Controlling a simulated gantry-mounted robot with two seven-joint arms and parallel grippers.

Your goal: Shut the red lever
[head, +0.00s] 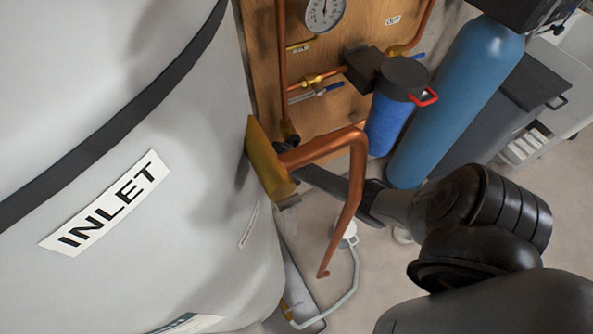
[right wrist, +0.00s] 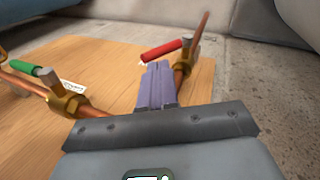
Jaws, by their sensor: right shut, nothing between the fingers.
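In the right wrist view a red lever (right wrist: 165,50) sits at the upper middle, beside a copper pipe on the wooden panel. It lies nearly crosswise in the picture, its right end close to the pipe. My right gripper (right wrist: 156,70) is shut and empty. Its fingertips are just below the lever's left half; I cannot tell whether they touch. In the head view my right arm reaches in from the right, and its gripper end is partly hidden behind a copper pipe. My left gripper is not in view.
A green lever (right wrist: 22,68) and brass valve (right wrist: 65,105) are at the left. A white tank (head: 150,90) fills the left of the head view. A bent copper pipe (head: 356,170) crosses before my arm. A blue filter (head: 384,125) with a red handle (head: 428,98) stands behind.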

